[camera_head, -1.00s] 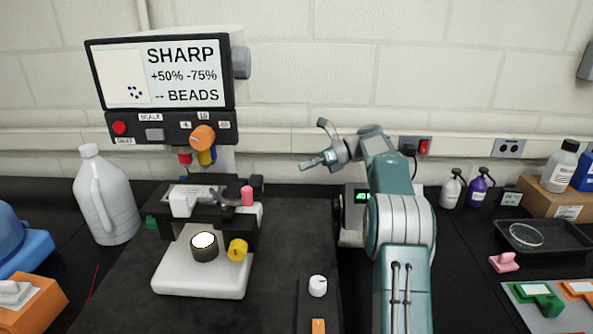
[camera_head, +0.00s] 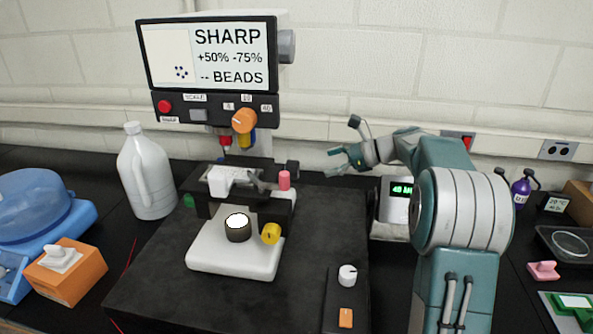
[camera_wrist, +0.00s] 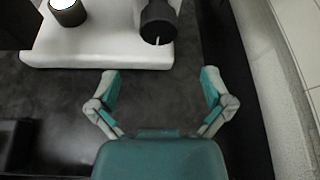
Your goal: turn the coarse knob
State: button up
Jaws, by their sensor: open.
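The microscope (camera_head: 235,262) has a white base, a black stage and a screen above. A black round knob (camera_head: 293,168) sticks out on its right side behind the stage; the wrist view shows it as a dark knob with a white line (camera_wrist: 158,25). A yellow knob (camera_head: 271,233) sits lower, at the front right. I cannot read which knob is the coarse one. My gripper (camera_head: 336,162) is open and empty, right of the black knob and apart from it. In the wrist view, the spread fingers (camera_wrist: 160,80) stand below the black knob, with a gap between.
An orange turret knob (camera_head: 244,120) and screen (camera_head: 208,56) are above the stage. A box with a green display (camera_head: 398,208) stands right of the microscope, near my arm. A small panel with a white knob (camera_head: 347,275) is at the front. A white jug (camera_head: 147,172) stands left.

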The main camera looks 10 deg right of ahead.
aim_at(298, 169)
jog(key=x, duration=0.9)
jog(key=shift+a, duration=0.1)
jog(key=c, duration=1.1)
